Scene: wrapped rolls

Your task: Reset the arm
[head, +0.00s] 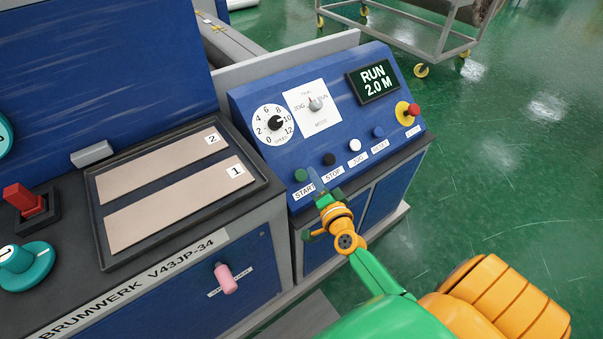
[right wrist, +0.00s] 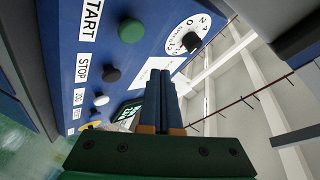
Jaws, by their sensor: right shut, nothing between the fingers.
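My right gripper (head: 317,183) is in front of the lower edge of the blue control panel (head: 345,125), close to the green START button (head: 301,175) and the black STOP button (head: 329,158). Its fingers are together and empty. In the right wrist view the shut fingers (right wrist: 160,90) point toward the panel, with the green button (right wrist: 131,31) up and left of them. I cannot tell whether the fingertips touch the panel. The display (head: 373,81) reads RUN 2.0 M. My left gripper is not in view.
The panel also carries a speed dial (head: 275,123), a mode switch (head: 315,103), more buttons and a red emergency knob (head: 412,110). Left of it is a black tray (head: 262,184) with two numbered strips. A wheeled cart (head: 440,50) stands behind; green floor at right is clear.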

